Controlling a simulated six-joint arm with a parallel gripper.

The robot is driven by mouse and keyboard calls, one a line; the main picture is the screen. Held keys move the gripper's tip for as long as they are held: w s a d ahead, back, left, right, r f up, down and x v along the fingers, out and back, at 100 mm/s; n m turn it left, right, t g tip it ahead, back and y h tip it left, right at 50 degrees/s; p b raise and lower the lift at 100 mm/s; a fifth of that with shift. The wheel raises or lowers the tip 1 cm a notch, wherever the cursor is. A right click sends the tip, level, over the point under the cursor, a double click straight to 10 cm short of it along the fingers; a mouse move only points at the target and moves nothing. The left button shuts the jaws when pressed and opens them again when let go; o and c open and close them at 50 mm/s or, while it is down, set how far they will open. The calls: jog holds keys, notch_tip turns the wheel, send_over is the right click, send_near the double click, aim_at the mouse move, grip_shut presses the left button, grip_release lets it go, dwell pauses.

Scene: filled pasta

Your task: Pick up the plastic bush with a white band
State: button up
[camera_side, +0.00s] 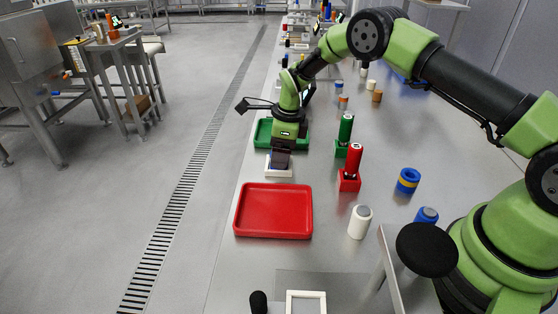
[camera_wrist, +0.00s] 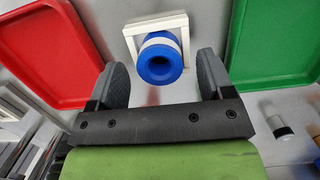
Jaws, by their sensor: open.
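The blue plastic bush with a white band (camera_wrist: 160,60) shows in the wrist view. It is a hollow ring piece in a white square holder (camera_wrist: 158,24). In the side view the white holder (camera_side: 279,172) lies between the red and green trays, and my gripper (camera_side: 280,160) is over it, hiding most of the bush. In the wrist view the fingers of my gripper (camera_wrist: 162,66) are apart, one to each side of the bush. The gripper is open and empty. I cannot tell how high the fingertips are above the bush.
A red tray (camera_side: 273,211) lies nearer the camera and a green tray (camera_side: 262,136) lies behind. To the right stand a red cylinder (camera_side: 354,160), a green cylinder (camera_side: 345,130), a blue bush with a yellow band (camera_side: 408,181) and a white cylinder (camera_side: 360,222).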

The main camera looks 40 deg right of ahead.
jog(key=shift+f, duration=0.7)
jog(key=c, duration=1)
